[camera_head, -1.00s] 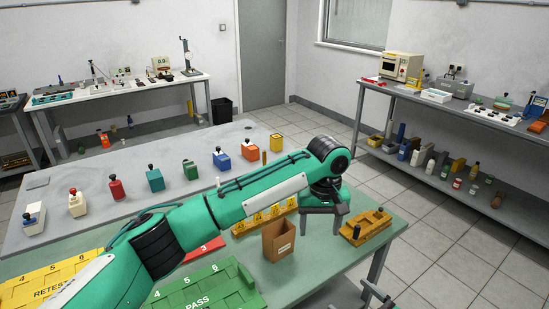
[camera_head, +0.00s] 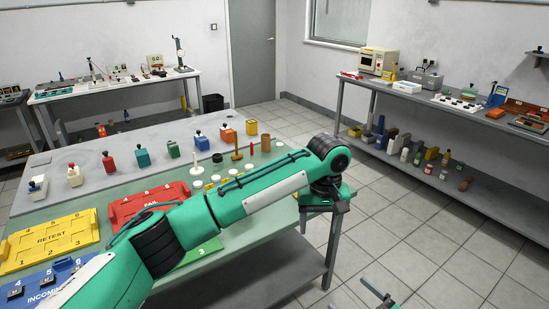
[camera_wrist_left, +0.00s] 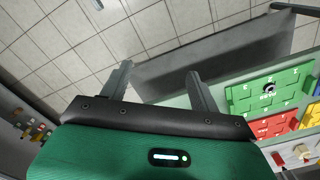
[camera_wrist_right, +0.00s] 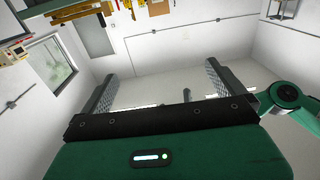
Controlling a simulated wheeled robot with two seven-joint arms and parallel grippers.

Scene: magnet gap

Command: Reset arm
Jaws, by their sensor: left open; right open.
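My left gripper (camera_head: 325,203) is at the end of the green arm, beyond the right edge of the green table. Its fingers are apart with nothing between them; in the left wrist view (camera_wrist_left: 160,75) floor tiles and a grey shelf show past them. My right gripper (camera_head: 378,294) shows only partly at the bottom of the head view, over the floor. In the right wrist view (camera_wrist_right: 160,72) its fingers are apart and empty, facing white wall. My left arm hides part of the table.
The green table (camera_head: 268,245) carries a yellow RETEST tray (camera_head: 50,240), a red FAIL tray (camera_head: 130,207), a blue INCOMING tray (camera_head: 62,268) and a green tray (camera_wrist_left: 245,97). A shelved bench (camera_head: 400,95) stands right; tiled floor (camera_head: 420,240) between is clear.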

